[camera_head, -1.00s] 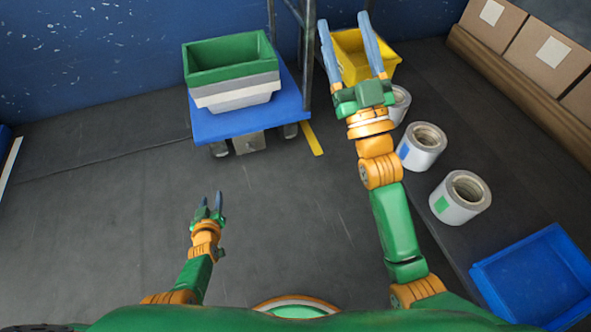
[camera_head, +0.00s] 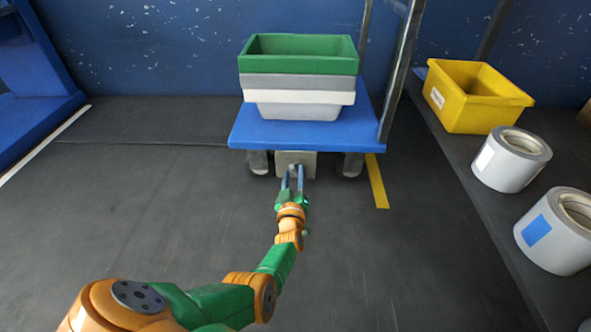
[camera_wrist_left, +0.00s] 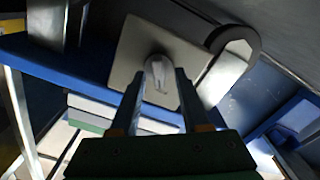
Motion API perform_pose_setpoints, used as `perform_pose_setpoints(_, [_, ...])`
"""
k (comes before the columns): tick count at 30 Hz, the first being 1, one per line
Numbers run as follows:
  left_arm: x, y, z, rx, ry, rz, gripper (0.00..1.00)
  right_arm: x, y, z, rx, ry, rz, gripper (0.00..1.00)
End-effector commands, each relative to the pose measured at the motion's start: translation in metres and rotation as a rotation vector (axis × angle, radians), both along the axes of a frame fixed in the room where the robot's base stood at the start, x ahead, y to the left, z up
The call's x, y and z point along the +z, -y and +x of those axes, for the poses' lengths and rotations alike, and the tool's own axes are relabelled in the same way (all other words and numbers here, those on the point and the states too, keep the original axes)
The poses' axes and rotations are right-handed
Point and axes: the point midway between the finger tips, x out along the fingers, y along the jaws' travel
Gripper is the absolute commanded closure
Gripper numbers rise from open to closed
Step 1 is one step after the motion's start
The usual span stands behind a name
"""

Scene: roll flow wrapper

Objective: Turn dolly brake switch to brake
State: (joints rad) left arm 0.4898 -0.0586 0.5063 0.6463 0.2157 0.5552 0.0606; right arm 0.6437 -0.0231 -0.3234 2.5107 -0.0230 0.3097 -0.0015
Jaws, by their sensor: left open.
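The dolly (camera_head: 250,134) has a blue deck and stands against the back wall. A grey brake plate (camera_head: 306,158) hangs under its front edge, between the wheels. In the left wrist view the plate (camera_wrist_left: 135,55) is tilted in the picture and carries a pale, rounded switch knob (camera_wrist_left: 157,72). My left gripper (camera_head: 293,172) reaches to the plate with its fingers open. In the left wrist view the fingers of the left gripper (camera_wrist_left: 157,82) lie on either side of the knob; I cannot tell whether they touch it. My right gripper is out of view.
Stacked green, grey and white crates (camera_head: 300,64) stand on the deck. A metal post (camera_head: 400,70) rises at its right. A dark bench with a yellow bin (camera_head: 475,97) and white rolls (camera_head: 511,160) runs along the right. The floor (camera_head: 130,220) at left is clear.

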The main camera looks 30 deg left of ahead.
Motion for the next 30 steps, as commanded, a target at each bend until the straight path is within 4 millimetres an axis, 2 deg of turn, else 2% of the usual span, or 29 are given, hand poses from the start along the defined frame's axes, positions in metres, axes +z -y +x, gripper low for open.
perform_pose_setpoints(5, [-0.0004,0.0001,0.0003,-0.001,-0.001,0.0,0.54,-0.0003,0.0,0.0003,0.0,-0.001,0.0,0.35])
perform_pose_setpoints(6, [-0.0004,0.0002,0.0003,-0.001,-0.001,0.0,0.56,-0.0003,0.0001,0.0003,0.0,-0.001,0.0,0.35])
perform_pose_setpoints(11, [-0.0005,0.0002,0.0002,-0.001,-0.001,0.0,1.0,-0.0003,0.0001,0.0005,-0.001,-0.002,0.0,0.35])
perform_pose_setpoints(23, [-0.001,0.0006,0.0001,-0.001,-0.016,0.023,1.0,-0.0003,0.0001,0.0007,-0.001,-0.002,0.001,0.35])
perform_pose_setpoints(30, [-0.0011,0.0013,0.0006,-0.002,-0.087,0.136,1.0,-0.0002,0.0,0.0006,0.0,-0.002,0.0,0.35])
